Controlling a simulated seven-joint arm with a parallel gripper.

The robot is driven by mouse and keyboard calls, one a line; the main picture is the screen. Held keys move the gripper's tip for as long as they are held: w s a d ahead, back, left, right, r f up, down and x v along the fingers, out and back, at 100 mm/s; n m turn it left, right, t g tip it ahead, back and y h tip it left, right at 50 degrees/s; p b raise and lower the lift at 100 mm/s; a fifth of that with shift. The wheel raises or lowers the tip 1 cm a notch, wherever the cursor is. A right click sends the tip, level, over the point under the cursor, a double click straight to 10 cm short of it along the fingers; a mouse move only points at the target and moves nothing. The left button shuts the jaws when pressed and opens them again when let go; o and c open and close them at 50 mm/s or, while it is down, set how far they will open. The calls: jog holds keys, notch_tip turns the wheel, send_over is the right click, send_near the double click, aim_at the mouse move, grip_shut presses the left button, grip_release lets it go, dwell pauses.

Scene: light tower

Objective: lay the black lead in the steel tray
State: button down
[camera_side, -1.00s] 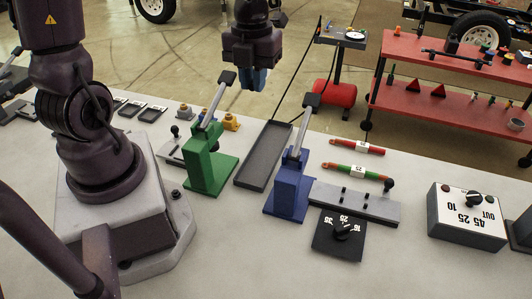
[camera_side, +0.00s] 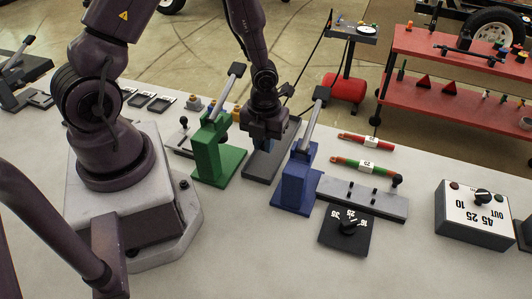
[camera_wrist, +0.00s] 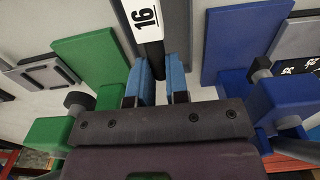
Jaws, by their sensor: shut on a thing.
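The black lead (camera_wrist: 152,60) has a white band marked 16. In the wrist view it lies between the blue fingers of my gripper (camera_wrist: 162,82), which is shut on it. In the side view my gripper (camera_side: 262,143) is low at the steel tray (camera_side: 257,174), a long dark grey tray between the green and blue stands. The tray also shows in the wrist view (camera_wrist: 177,45), beside and under the lead. The lead is hidden in the side view, and I cannot tell whether it touches the tray floor.
The green lever stand (camera_side: 213,150) is close on the left and the blue lever stand (camera_side: 296,176) close on the right. A red lead (camera_side: 366,141) and a red-green lead (camera_side: 364,168) lie to the right, by a grey rack (camera_side: 360,196).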

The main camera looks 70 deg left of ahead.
aim_at(264, 164)
jog(key=shift+f, duration=2.25)
jog(key=shift+f, duration=0.15)
jog(key=c, duration=1.1)
grip_release()
